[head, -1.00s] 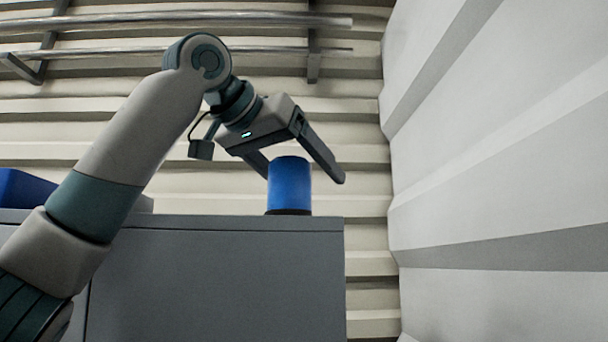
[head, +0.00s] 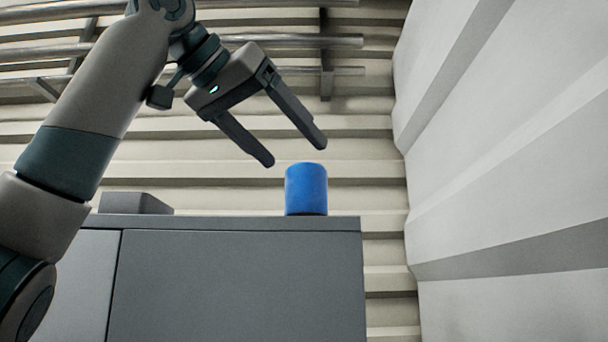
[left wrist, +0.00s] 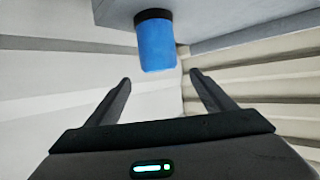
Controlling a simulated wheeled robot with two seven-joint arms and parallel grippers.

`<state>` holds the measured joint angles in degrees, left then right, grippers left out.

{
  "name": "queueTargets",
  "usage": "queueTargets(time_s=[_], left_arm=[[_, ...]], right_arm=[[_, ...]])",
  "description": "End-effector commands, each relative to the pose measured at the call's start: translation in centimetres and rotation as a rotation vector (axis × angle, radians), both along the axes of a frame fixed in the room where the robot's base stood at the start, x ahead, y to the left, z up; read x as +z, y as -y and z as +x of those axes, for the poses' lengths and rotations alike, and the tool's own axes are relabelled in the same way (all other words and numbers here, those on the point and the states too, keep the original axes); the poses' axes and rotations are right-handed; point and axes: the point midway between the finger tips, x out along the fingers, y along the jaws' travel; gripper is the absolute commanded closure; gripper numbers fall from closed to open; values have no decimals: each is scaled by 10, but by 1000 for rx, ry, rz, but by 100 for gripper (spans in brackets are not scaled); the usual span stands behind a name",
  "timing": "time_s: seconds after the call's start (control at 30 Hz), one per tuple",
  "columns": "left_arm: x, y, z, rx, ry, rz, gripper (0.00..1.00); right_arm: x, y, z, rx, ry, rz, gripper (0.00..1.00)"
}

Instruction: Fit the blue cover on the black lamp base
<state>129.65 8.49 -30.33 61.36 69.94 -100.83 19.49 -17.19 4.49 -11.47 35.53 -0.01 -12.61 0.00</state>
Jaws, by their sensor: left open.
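The blue cover (head: 306,188) stands upright near the right end of the grey cabinet's top in the head view. In the left wrist view the blue cover (left wrist: 156,46) sits against a black ring, the lamp base (left wrist: 153,15), with no clear gap between them. In the head view only a thin dark line shows under the cover. My left gripper (head: 296,154) is open and empty, above and to the left of the cover, apart from it. Its two fingers also show in the left wrist view (left wrist: 160,86), with the cover beyond them. My right gripper is not in view.
The grey cabinet (head: 240,280) has its right edge just past the cover. A low grey block (head: 135,203) lies on the top at the left. Metal rails (head: 250,42) run along the ribbed wall behind. A pale wall (head: 510,150) stands at the right.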

Motion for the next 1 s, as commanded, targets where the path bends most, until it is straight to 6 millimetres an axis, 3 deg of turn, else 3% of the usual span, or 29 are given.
queueTargets(time_s=[0.2,0.4,1.0], left_arm=[[15,-26,-31,2,1,-3,24],[25,-40,-47,0,0,-1,24],[29,-44,-52,0,-1,-1,24]], right_arm=[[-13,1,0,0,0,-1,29],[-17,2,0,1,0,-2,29],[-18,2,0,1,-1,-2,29]])
